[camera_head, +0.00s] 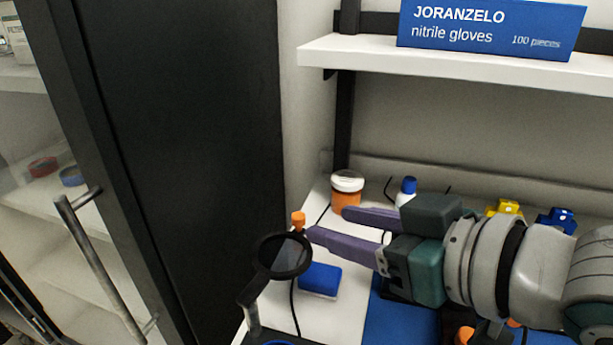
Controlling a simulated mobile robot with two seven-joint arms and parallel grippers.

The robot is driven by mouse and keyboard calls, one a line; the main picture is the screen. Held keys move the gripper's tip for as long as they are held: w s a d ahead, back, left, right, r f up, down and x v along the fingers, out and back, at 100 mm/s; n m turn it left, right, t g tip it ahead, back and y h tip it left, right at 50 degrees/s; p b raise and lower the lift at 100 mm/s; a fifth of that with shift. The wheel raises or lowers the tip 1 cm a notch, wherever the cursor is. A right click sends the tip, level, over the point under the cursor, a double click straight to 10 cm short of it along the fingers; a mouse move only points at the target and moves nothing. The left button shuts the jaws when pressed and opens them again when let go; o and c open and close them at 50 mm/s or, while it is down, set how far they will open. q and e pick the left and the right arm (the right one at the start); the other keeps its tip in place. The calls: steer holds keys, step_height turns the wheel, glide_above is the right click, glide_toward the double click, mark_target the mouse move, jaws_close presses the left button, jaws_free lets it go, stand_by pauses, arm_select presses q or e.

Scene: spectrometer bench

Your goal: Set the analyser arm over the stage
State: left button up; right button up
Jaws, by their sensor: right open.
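A black arm with a round dark-glazed ring (283,256) stands at the left end of the bench. It looks like the analyser arm. An orange knob (298,219) sits at the top of its ring. My right gripper (327,222) reaches in from the right with its purple fingers open and pointing left. Its nearer fingertip is close beside the knob; I cannot tell whether they touch. Nothing shows between the fingers. I cannot clearly make out the stage; my right arm covers part of the bench. My left gripper is not in view.
An orange jar with a white lid (347,190) and a blue-capped bottle (407,189) stand behind the gripper. A blue block (320,279) and a blue mat (392,322) lie in front. A shelf (370,55) with a glove box (490,28) hangs above. A cabinet door (160,150) stands left.

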mark_target(299, 214)
steer(key=b+x, duration=0.1)
steer(key=x, duration=0.5)
steer(key=shift+w+a+f, duration=0.1)
steer(key=shift+w+a, duration=0.05)
jaws_close()
stand_by(1.3)
